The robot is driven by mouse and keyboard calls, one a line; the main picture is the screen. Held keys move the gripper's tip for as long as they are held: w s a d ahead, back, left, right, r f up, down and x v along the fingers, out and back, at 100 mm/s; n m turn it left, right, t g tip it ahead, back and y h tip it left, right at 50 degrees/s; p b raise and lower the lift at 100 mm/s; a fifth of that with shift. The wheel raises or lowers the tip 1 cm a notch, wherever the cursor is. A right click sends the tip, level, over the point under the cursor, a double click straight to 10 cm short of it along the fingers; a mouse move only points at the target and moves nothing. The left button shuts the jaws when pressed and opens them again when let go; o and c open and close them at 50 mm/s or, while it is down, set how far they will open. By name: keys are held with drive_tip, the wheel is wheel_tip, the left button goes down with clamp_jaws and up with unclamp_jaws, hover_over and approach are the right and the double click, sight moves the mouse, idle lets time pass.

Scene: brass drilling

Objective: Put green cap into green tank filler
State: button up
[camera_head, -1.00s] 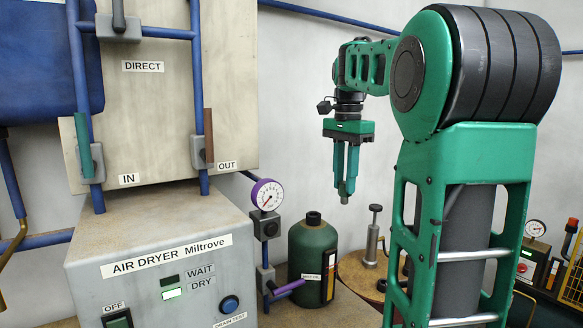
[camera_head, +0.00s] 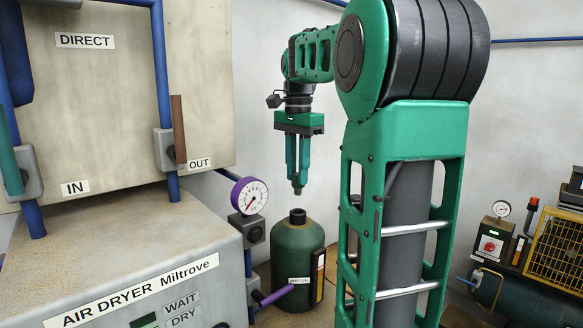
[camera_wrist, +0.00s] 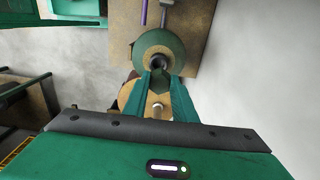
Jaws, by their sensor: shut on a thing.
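The green tank (camera_head: 297,262) stands behind the air dryer, with its dark filler neck (camera_head: 297,216) pointing up. My gripper (camera_head: 298,188) points straight down just above the neck. Its fingers are shut on a small dull green cap (camera_head: 297,190), which shows only partly between the tips. A small gap shows between cap and neck in the head view. In the wrist view the tank's round top (camera_wrist: 143,46) lies beyond the fingertips, with the dark filler opening (camera_wrist: 158,61) close to them. The cap's underside is hidden, and exact alignment is hard to tell.
The air dryer (camera_head: 120,255) fills the left, with a purple-rimmed gauge (camera_head: 249,196) and a purple pipe (camera_head: 275,295) beside the tank. A compressor with a yellow grille (camera_head: 560,255) stands at the right. In the wrist view a tan disc with a grey knob (camera_wrist: 157,105) shows between the fingers.

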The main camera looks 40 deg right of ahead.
sight(298, 194)
drive_tip(key=shift+f, duration=3.35)
drive_tip(key=o, duration=1.7)
drive_tip(key=shift+r, duration=0.1)
drive_tip(key=shift+s+r, duration=0.1)
drive_tip(key=shift+r, duration=3.25)
